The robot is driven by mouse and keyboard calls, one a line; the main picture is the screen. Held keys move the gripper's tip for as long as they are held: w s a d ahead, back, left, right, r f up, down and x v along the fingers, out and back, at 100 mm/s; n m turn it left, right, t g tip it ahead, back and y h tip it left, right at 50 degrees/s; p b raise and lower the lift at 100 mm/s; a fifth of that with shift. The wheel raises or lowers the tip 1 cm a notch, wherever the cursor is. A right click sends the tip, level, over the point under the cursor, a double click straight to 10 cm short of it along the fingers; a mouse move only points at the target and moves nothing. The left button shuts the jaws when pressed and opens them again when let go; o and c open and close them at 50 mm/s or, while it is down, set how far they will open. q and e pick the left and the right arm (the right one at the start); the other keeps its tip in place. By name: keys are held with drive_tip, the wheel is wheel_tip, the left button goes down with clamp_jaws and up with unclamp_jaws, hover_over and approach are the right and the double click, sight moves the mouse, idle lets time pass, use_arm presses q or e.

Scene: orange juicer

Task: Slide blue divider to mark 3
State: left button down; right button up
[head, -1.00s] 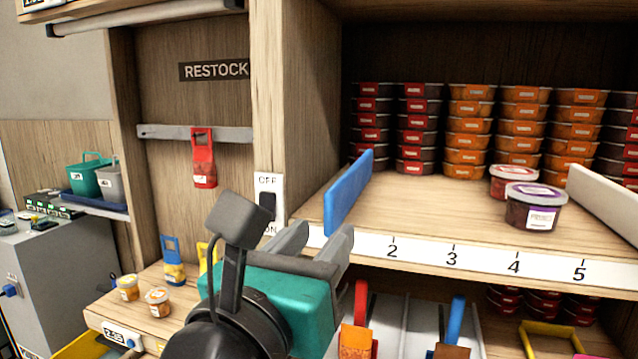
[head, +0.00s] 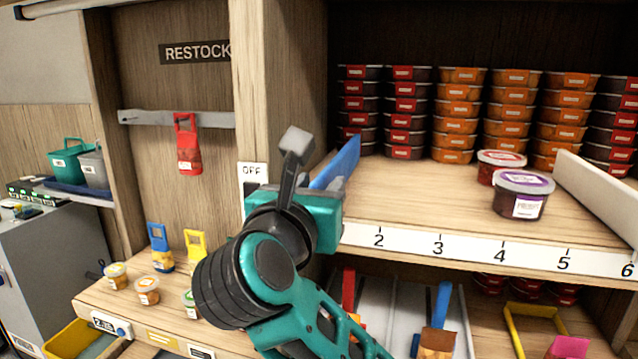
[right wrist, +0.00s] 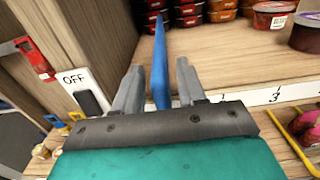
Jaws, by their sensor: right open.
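The blue divider (head: 340,163) stands upright on the wooden shelf, left of mark 2, near the shelf's left wall. Mark 3 (head: 437,248) is on the white number strip (head: 470,249), farther right. My right gripper (head: 317,192) is at the divider's front end; its body hides the strip's left end, and its fingers are mostly hidden in the head view. In the right wrist view the open fingers (right wrist: 158,85) stand on both sides of the divider (right wrist: 160,60), with gaps showing. My left gripper is not in view.
A purple-lidded tub (head: 522,194) and a red-lidded tub (head: 500,166) stand right of mark 3's line. A white divider (head: 598,190) is at the right. Stacked tubs (head: 456,115) fill the back. The shelf between the blue divider and these tubs is clear.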

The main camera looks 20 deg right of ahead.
drive_tip(key=shift+w+d, duration=0.15)
drive_tip(key=shift+w, duration=0.05)
clamp_jaws()
idle(0.3)
